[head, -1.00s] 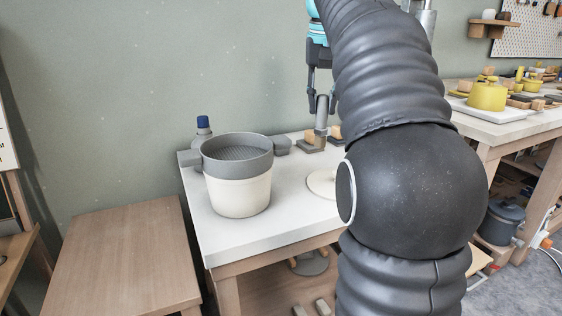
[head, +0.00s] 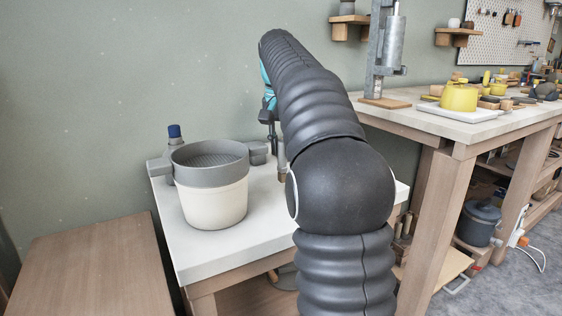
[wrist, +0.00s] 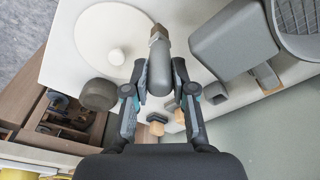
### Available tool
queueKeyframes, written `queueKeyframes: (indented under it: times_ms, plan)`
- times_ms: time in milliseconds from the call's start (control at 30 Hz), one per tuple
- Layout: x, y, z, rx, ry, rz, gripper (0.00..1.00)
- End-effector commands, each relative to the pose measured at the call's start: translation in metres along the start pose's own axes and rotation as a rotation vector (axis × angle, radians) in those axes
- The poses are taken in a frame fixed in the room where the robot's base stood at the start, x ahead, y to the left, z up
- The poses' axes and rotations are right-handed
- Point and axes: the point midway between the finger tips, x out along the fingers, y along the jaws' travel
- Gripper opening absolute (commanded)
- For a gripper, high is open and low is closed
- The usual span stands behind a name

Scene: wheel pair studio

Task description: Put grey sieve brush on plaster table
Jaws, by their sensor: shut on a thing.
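My gripper (wrist: 159,88) is shut on the grey sieve brush (wrist: 160,68), a rounded grey piece with a brown end, seen in the wrist view. The brush lies over the white top of what looks like the plaster table (wrist: 65,55); I cannot tell whether it touches it. In the head view, the table (head: 215,250) stands in front of the wall.
A cream bucket (head: 215,205) with a grey sieve (head: 208,165) stands on the table's left. A white disc (wrist: 105,30), a dark round piece (wrist: 98,95) and small wooden-ended pieces (wrist: 157,127) are near the gripper. A taller bench (head: 420,122) stands right; a low wooden table (head: 95,265) stands left.

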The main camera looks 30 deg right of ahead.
Motion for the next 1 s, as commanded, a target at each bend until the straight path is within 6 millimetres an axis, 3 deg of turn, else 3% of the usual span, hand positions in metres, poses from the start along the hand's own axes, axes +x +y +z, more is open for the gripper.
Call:
queueKeyframes:
  times_ms: [400, 833, 867, 900, 1000]
  plan:
    - [0.041, -0.003, 0.005, 0.000, 0.000, 0.000, 0.00]
    - [0.045, -0.003, 0.005, 0.000, 0.001, 0.000, 0.00]
    - [0.045, -0.003, 0.005, 0.000, 0.001, 0.000, 0.30]
    - [0.045, -0.003, 0.005, 0.000, 0.001, 0.000, 0.36]
    - [0.045, -0.003, 0.005, 0.000, 0.001, 0.000, 0.36]
